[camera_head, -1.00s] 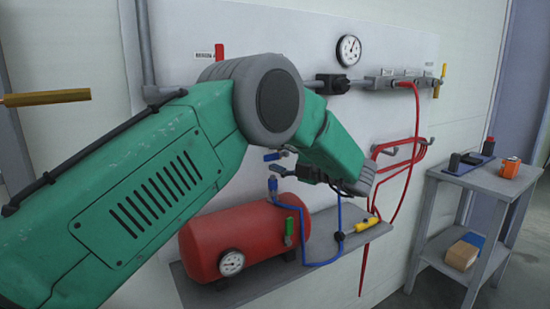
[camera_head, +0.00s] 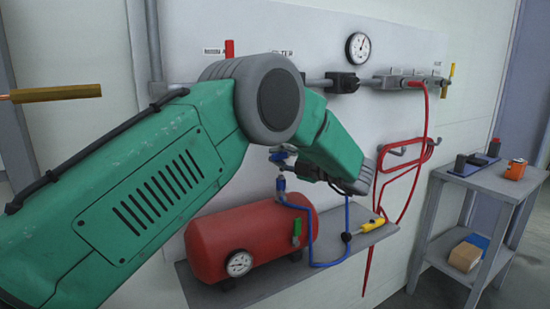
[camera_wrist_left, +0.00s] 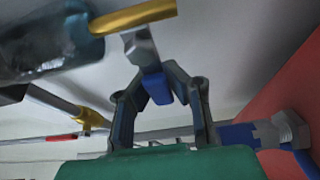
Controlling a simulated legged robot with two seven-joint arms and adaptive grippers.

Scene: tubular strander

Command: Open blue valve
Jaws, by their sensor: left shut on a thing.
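The blue valve handle (camera_head: 280,156) shows just above the red tank, at the end of my green left arm. In the left wrist view the blue handle (camera_wrist_left: 157,88) lies between the fingers, below a grey metal fitting (camera_wrist_left: 139,45). My left gripper (camera_head: 292,163) is at the handle, its fingers small and partly hidden by the arm. In the left wrist view the left gripper (camera_wrist_left: 155,85) is shut on the blue handle. My right gripper is not in view.
A red tank (camera_head: 235,245) with a gauge (camera_head: 239,263) and green handle (camera_head: 296,228) sits on a grey shelf (camera_head: 330,262). Blue hose (camera_head: 310,235) runs beside it. Red hose (camera_head: 425,115) hangs on the wall. A grey side table (camera_head: 480,178) stands right.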

